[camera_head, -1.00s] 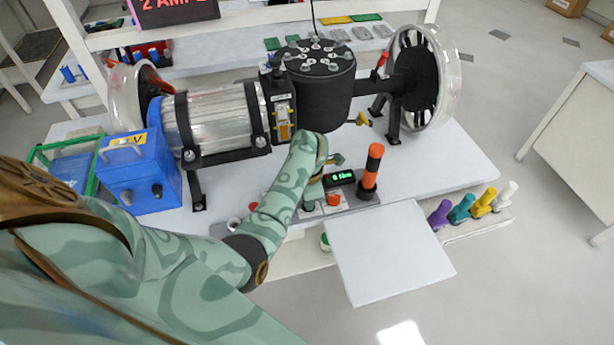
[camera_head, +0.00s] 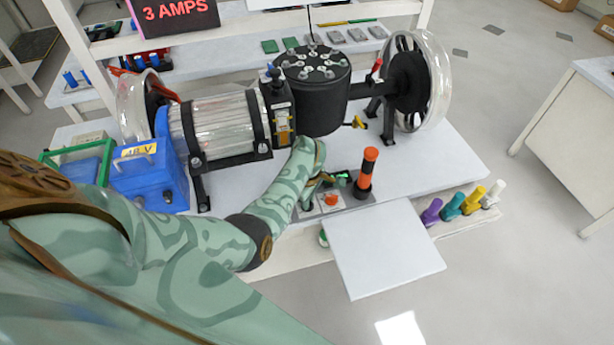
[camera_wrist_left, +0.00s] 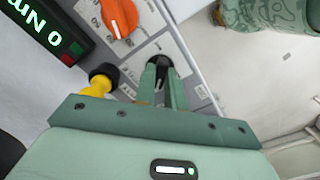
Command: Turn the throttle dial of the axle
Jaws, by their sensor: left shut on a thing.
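The axle rig stands on the white bench, with a black drum (camera_head: 312,108) and a clear-rimmed wheel (camera_head: 437,80). A grey control panel (camera_wrist_left: 190,55) carries an orange dial (camera_wrist_left: 120,18), which also shows in the head view (camera_head: 331,200). A black round knob (camera_wrist_left: 157,66) sits beside it, lower right in the wrist view. My left gripper (camera_wrist_left: 162,82) is shut on this black knob, and its fingers partly cover it. In the head view my left gripper (camera_head: 318,179) is low over the panel. I cannot tell which knob is the throttle dial. My right gripper is out of view.
An orange-and-black post (camera_head: 366,172) stands close right of my left gripper. A green-lit display (camera_wrist_left: 45,28) and a yellow-and-black part (camera_wrist_left: 99,80) are near the fingers. A blue box (camera_head: 150,178) is at left. A red-lit sign (camera_head: 176,14) reads 3 AMPS.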

